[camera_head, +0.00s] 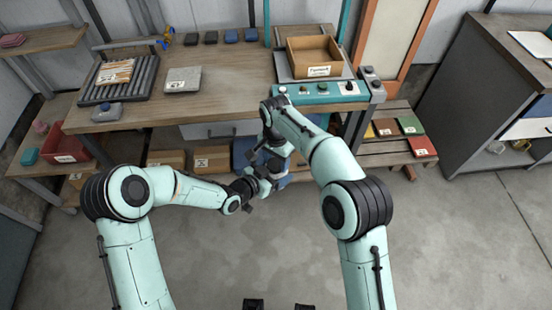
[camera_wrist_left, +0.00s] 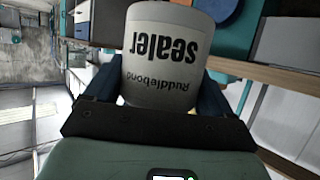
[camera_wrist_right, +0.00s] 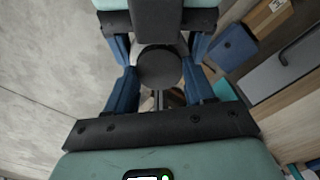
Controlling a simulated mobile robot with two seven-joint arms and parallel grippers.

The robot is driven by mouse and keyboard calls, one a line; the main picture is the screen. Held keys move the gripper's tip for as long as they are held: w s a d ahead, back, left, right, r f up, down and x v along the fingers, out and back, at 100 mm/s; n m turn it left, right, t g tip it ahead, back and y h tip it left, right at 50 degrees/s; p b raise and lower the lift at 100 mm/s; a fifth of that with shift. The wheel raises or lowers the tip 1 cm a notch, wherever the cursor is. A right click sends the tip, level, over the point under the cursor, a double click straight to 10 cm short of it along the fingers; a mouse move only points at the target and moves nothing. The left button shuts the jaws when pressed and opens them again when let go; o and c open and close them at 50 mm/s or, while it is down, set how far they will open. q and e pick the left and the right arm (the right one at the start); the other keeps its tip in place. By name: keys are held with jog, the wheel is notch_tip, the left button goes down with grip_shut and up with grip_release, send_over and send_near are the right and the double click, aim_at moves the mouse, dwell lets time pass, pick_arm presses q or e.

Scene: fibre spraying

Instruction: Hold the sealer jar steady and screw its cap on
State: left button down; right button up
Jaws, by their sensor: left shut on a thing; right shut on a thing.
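The sealer jar (camera_wrist_left: 165,55) is a pale grey cylinder with dark "Ruddlebond sealer" lettering, upside down in the left wrist view. It sits between the blue fingers of my left gripper (camera_head: 258,182), which is shut on it. The cap (camera_wrist_right: 160,68) is a dark round disc between the blue fingers of my right gripper (camera_wrist_right: 160,75), which is shut on it. My left gripper's fingers show beyond it in the right wrist view. Both grippers are close together in front of the bench. Jar and cap are too small to make out in the head view; whether they touch, I cannot tell.
The wooden workbench (camera_head: 232,92) stands behind my grippers, with an open cardboard box (camera_head: 312,52), a roller tray (camera_head: 118,78) and a teal control panel (camera_head: 325,90). Cardboard boxes (camera_head: 212,158) sit on the shelf below. The concrete floor in front is clear.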

jog(key=m, duration=1)
jog(key=shift+s+d, duration=0.1)
jog(key=o, duration=1)
jog(key=shift+r, duration=2.3)
jog(key=shift+c, duration=0.4)
